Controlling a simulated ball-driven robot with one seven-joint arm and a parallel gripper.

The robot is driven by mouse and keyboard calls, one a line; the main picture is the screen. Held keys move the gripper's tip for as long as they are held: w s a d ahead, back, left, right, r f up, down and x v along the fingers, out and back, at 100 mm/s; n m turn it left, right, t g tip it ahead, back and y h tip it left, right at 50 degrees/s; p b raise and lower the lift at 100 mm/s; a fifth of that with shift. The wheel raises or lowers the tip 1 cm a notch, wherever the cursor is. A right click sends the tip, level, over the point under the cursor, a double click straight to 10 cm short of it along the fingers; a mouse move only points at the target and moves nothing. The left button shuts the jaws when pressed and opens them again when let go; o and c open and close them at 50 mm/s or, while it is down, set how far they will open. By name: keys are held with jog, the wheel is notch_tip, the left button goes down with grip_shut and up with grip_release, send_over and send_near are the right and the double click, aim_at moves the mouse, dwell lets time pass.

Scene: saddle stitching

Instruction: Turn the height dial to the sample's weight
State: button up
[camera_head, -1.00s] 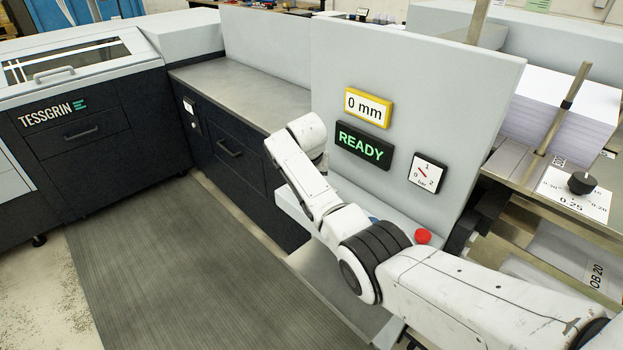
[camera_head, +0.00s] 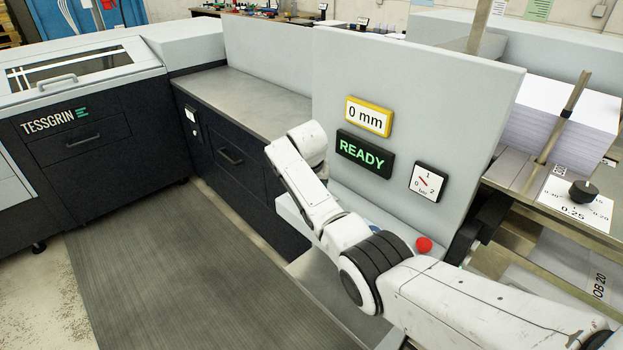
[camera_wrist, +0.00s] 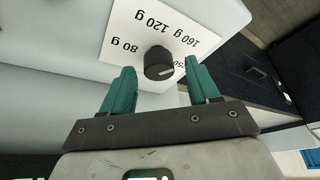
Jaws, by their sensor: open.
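In the wrist view, the height dial (camera_wrist: 158,62) is a round black knob with a white pointer line, on a white label plate (camera_wrist: 120,28). The plate reads 80 g, 120 g and 160 g, plus a partly hidden mark near the right finger. The pointer line faces right, roughly toward that hidden mark. My gripper (camera_wrist: 157,72) is open, its teal fingers on either side of the knob; I cannot tell whether they touch it. In the head view, the gripper and this dial are hidden behind the arm. No sample is clearly identifiable.
A red button (camera_head: 424,245) is close to my arm. Another black knob (camera_head: 583,191), marked 0.25, sits right beside a paper stack (camera_head: 560,115).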

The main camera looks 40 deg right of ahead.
jog(key=b+v, duration=0.1)
jog(key=v, duration=0.9)
jog(key=shift+r, duration=0.25)
jog(key=shift+s, duration=0.1)
